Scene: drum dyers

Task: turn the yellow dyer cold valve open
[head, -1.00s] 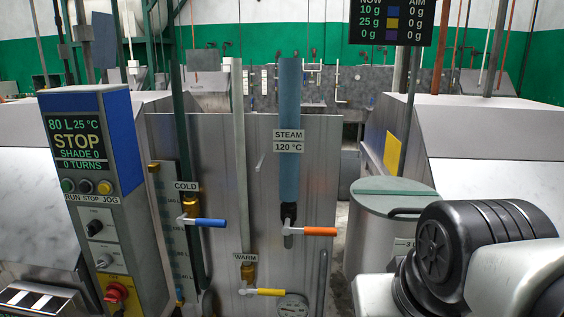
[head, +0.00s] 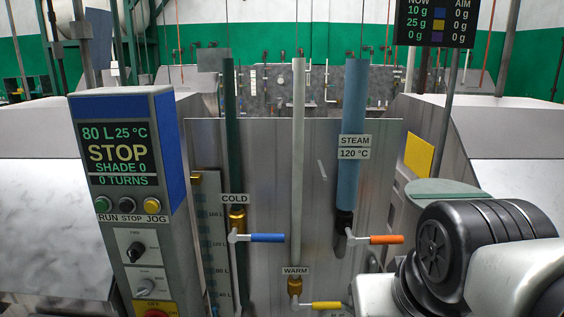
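The cold valve (head: 237,219) has a brass body on a dark green vertical pipe, under a sign reading COLD (head: 235,199). Its blue lever (head: 268,238) points right, level and across the pipe. A yellow plate (head: 419,157) is on the machine to the right; I cannot tell from this which dyer the cold valve serves. My arm shows at the lower right, well right of the blue lever. My gripper is outside the picture.
The warm valve with its yellow lever (head: 325,305) is below right, and the steam valve with its orange lever (head: 386,240) is to the right. A control panel (head: 122,160) reading STOP, 80 L, 25 °C stands at left. A green-lidded drum (head: 452,190) is behind my arm.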

